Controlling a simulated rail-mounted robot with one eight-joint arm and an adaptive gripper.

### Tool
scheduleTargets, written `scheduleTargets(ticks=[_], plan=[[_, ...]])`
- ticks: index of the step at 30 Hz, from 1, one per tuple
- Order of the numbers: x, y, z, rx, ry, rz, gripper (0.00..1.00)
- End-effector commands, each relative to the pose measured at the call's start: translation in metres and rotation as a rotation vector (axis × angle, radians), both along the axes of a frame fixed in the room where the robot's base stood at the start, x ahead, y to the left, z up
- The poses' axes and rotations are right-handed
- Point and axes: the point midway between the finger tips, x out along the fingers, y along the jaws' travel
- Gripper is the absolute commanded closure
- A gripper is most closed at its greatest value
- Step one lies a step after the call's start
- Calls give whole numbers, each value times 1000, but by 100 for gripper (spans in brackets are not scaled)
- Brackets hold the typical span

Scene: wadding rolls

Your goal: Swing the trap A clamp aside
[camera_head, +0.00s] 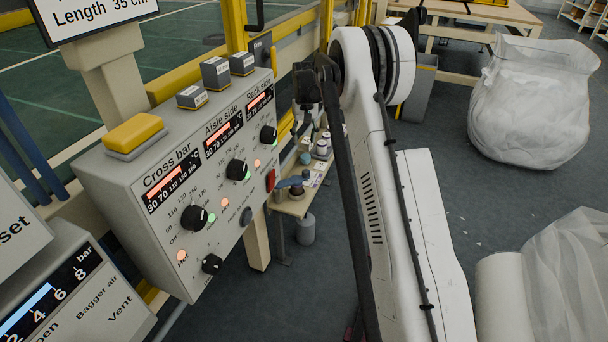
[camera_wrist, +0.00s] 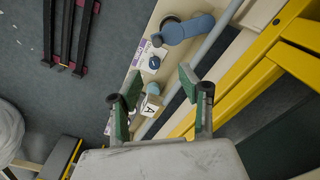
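A tag lettered A (camera_wrist: 151,106) shows in the wrist view, between the fingers of my gripper (camera_wrist: 153,88) as seen from the wrist. My gripper is open, its two green-padded fingers wide apart with nothing held. A small blue-topped part (camera_wrist: 153,87) lies beside the tag. A blue-grey handle-like part (camera_wrist: 186,29) sits farther up on the beige shelf; it also seems to show in the head view (camera_head: 292,183). I cannot tell for sure which part is the trap A clamp. In the head view, my arm hides part of the shelf.
A yellow frame (camera_wrist: 255,80) runs close on the right in the wrist view. The control panel (camera_head: 180,190) stands left of my arm in the head view. A wrapped bag (camera_head: 535,105) stands on the floor at right.

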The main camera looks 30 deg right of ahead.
Motion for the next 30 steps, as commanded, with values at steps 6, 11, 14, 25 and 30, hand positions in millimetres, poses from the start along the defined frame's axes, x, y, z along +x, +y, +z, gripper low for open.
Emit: scheduleTargets(ticks=[6, 11, 14, 25, 30], plan=[[6, -10, -24, 6, 19, -8, 62], [6, -11, -37, 7, 21, -8, 62], [6, -11, -52, 7, 20, -8, 62], [6, -10, -121, 7, 20, -8, 62], [6, -10, -145, 7, 20, -8, 62]])
